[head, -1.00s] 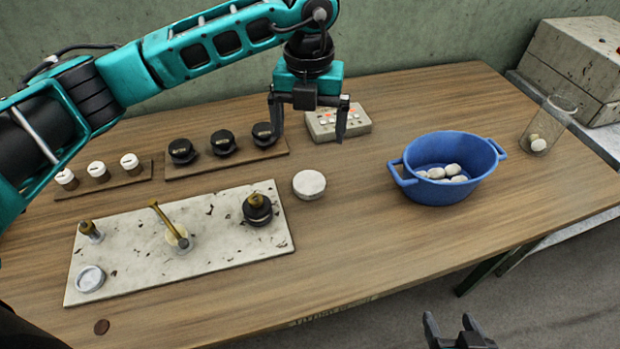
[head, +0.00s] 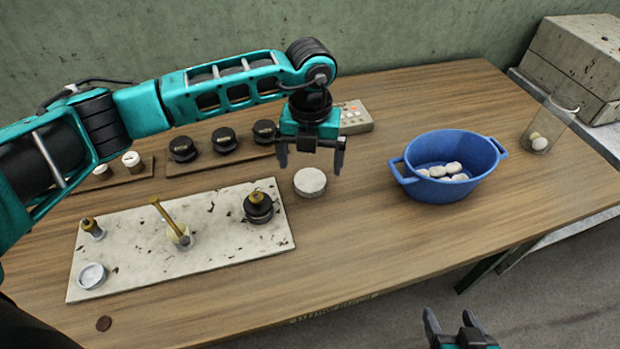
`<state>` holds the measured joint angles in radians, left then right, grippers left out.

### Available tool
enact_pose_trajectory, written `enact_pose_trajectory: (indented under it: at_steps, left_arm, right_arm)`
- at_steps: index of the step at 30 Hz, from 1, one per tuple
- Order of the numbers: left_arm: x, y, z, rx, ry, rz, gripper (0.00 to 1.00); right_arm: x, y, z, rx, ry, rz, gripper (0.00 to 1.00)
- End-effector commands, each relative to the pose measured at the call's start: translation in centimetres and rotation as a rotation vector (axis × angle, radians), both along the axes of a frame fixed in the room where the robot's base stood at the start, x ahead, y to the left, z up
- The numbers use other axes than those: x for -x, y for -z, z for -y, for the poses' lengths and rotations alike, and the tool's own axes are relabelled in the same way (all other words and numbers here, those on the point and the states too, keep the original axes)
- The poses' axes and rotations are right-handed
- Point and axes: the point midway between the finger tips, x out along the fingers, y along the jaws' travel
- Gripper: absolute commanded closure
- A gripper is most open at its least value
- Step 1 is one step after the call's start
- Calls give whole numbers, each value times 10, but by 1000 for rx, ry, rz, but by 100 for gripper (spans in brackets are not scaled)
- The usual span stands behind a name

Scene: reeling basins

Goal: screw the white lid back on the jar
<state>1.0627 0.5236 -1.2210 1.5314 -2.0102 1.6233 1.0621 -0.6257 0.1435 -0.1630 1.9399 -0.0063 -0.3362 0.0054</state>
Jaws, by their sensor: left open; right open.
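The white lid (head: 310,184), a round flat disc, lies on the table to the right of the speckled board. My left gripper (head: 311,162) is open and empty, pointing down just above and behind the lid in the picture, its fingers apart to either side; I cannot tell the exact height. A clear glass jar (head: 553,118) with white cocoons at its bottom stands open at the table's far right. My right gripper (head: 452,325) is open and empty, low in front of the table's front edge.
A blue two-handled basin (head: 441,190) with several cocoons stands between lid and jar. The speckled board (head: 130,253) carries metal fittings and a small dish (head: 92,276). Black knobs (head: 223,140) and a button box (head: 355,118) are behind. The front right tabletop is clear.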

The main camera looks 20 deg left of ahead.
Motion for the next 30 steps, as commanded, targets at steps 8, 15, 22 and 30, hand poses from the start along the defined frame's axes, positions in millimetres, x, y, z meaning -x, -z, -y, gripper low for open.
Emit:
enact_pose_trajectory:
  at_steps: [8, 15, 22, 30]
  left_arm:
    - [3, 39, 0, 0, -1, -4, 3]
    - [2, 43, 0, -1, 0, -1, 3]
    - [2, 43, 0, -1, 0, -2, 9]
    - [2, 43, 0, -1, 0, -2, 35]
  right_arm:
    - [-1, -4, 0, -1, 0, 3, 32]
    - [-1, -4, 0, 0, 1, 3, 32]
    - [-1, -5, 0, 0, 1, 3, 32]
    - [-1, -5, 0, 0, 1, 3, 32]
